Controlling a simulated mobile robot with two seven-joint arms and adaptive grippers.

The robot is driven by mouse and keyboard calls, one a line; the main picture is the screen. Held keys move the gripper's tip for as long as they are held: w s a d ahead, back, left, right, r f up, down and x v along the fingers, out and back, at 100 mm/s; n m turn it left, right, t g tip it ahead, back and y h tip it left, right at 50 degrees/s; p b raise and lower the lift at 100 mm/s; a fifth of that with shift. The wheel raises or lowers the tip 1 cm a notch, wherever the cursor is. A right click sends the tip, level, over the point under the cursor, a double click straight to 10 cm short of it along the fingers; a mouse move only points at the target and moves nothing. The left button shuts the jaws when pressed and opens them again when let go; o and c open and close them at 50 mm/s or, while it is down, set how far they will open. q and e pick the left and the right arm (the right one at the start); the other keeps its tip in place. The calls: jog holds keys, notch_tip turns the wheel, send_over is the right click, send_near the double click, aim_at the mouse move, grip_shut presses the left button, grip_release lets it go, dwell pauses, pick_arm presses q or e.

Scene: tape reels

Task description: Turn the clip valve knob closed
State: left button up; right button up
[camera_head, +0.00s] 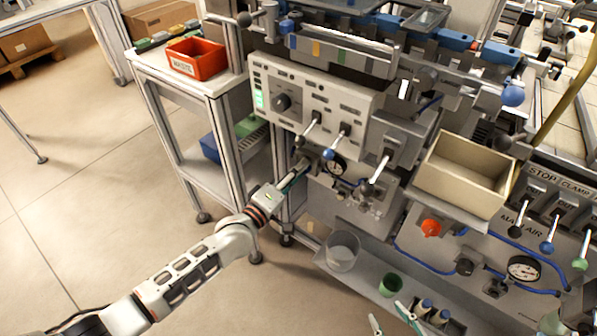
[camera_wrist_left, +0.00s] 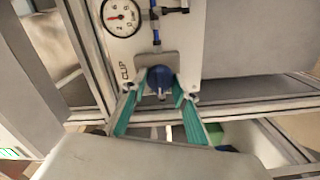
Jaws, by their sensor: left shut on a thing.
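A pressure gauge (camera_wrist_left: 122,17) is beside the knob. Levers with ball ends (camera_head: 345,129) stick out above my left gripper. A beige bin (camera_head: 463,172) is to the right, a clear cup (camera_head: 342,252) below. A cart with a red bin (camera_head: 196,58) stands left.

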pick_arm(q)
jog(key=shift+f+n, duration=0.15)
jog(key=shift+n, duration=0.35)
jog(key=o, duration=1.1)
jog(key=shift+s, duration=0.1)
jog(key=v, duration=1.2)
